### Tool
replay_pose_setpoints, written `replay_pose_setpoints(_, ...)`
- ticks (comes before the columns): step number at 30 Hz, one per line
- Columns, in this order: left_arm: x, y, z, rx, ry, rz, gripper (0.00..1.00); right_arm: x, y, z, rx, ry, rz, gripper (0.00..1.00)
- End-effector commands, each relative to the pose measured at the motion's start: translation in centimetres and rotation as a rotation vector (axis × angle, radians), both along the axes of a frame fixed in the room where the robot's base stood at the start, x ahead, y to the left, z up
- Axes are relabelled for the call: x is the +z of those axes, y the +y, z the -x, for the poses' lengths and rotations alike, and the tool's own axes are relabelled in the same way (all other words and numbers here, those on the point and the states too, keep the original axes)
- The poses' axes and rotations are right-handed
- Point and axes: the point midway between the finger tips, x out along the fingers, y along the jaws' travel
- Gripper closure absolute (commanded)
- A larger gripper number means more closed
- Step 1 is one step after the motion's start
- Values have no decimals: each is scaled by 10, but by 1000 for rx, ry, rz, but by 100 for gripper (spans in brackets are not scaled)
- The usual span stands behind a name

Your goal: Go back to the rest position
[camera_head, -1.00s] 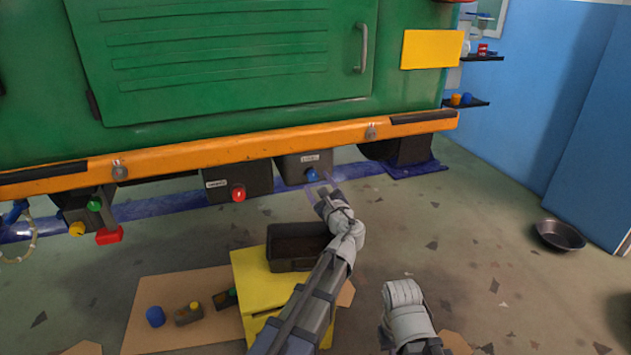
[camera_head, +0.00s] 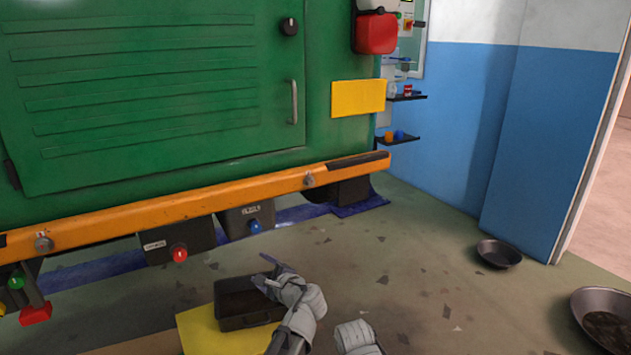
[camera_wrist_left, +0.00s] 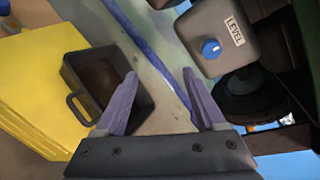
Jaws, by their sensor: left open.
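My left gripper (camera_head: 270,270) is over the dark open box in the head view, with my left arm coming up from the bottom. In the left wrist view its two purple fingers (camera_wrist_left: 160,82) are spread apart with nothing between them. A white wrapped part of my right arm shows at the bottom of the head view, but no right fingers can be seen. The dark box with a handle (camera_head: 249,318) sits by the yellow block (camera_head: 205,335). It also shows in the left wrist view (camera_wrist_left: 120,62).
The green vehicle body (camera_head: 150,100) with its orange rail (camera_head: 200,200) spans the left and back. Below hang a box with a red knob (camera_head: 180,254) and one with a blue knob (camera_head: 254,226). Metal bowls (camera_head: 499,254) lie on the floor at right. The floor between is open.

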Motion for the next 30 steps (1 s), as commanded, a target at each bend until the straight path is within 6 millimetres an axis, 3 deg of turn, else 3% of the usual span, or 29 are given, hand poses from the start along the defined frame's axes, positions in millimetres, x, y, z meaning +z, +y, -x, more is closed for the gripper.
replay_pose_setpoints(1, -11, -2, 22, 65, 2, 143, 28, 10, 0, 0, 1, 0, 0, 100)
replay_pose_setpoints(5, -56, -19, 77, 280, 39, 520, 28, 21, 0, 0, 2, 1, 1, 100)
replay_pose_setpoints(9, -92, -52, 135, 509, 117, 821, 28, 31, 0, 0, 3, 1, 1, 100)
replay_pose_setpoints(15, -112, -98, 204, 780, 246, 1074, 28, 40, 0, 0, 3, 1, 2, 100)
replay_pose_setpoints(20, -113, -133, 254, 973, 362, 1197, 28, 48, -1, 0, 4, 1, 2, 100)
replay_pose_setpoints(21, -98, -132, 250, 970, 358, 1194, 28, 63, -1, 0, 4, 1, 2, 100)
replay_pose_setpoints(30, -32, -132, 248, 965, 353, 1194, 28, 129, 0, 0, 1, 2, 2, 100)
